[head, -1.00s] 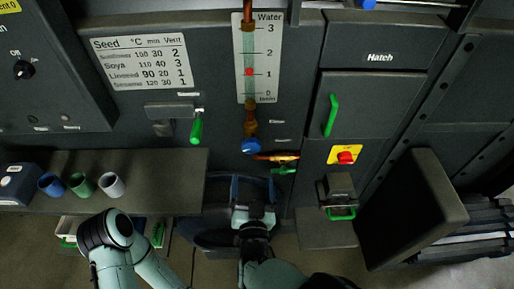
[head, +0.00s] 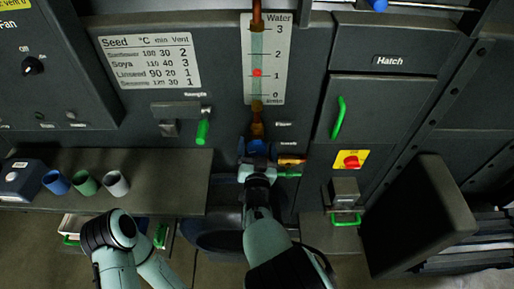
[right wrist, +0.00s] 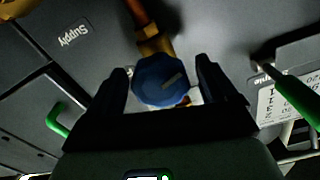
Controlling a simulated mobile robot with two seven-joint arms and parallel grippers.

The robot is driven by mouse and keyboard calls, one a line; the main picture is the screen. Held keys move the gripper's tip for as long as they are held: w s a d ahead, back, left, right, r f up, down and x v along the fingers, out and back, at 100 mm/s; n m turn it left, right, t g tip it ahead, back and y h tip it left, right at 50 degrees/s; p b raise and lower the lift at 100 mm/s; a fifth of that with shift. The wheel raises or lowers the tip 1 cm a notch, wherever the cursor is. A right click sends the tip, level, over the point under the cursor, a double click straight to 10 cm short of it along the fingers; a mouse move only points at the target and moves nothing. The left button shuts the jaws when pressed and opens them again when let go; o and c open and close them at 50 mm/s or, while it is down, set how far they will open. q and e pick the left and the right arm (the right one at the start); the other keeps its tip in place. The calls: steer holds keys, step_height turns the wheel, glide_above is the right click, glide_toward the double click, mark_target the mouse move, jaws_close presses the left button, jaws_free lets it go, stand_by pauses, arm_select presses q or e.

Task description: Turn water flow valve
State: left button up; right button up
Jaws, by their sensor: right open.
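The water flow valve is a blue faceted knob (right wrist: 160,82) with a pale line on it, below a brass fitting. In the head view the knob (head: 258,145) is partly covered by my right gripper (head: 256,152). In the right wrist view my right gripper (right wrist: 162,74) is open, with one finger on each side of the knob. I cannot tell whether the fingers touch it. The water gauge (head: 273,47) above has a red marker (head: 257,73) near 1. My left arm shows at the lower left, but its gripper is out of view.
A green-handled lever (head: 203,130) is to the left of the valve. A copper pipe with a green handle (head: 289,174) is close on the right. A red switch (head: 351,160) is further right. Three cups and a blue box (head: 22,180) stand on the left shelf (head: 175,180).

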steer(key=shift+c, duration=0.3)
steer(key=c, duration=1)
arm_select(q)
steer(key=shift+r, duration=0.15)
arm_select(e)
steer(key=n+p, duration=0.2)
steer(key=shift+r+n, duration=0.15)
steer(key=shift+n, duration=0.25)
steer(key=n+p, duration=0.2)
steer(key=shift+n, duration=0.4)
steer(key=n+p, duration=0.1)
steer(key=n, duration=0.2)
arm_select(q)
steer(key=shift+g, duration=0.4)
steer(key=shift+s+r+p, duration=0.2)
steer(key=shift+s+r, duration=0.05)
steer(key=shift+r, duration=0.55)
steer(key=shift+s+r+p, duration=0.2)
steer(key=shift+s+r, duration=0.05)
steer(key=shift+r, duration=0.55)
steer(key=shift+s+r+p, duration=0.2)
steer(key=shift+s+r, duration=0.05)
steer(key=shift+r, duration=0.55)
arm_select(e)
steer(key=shift+n, duration=1)
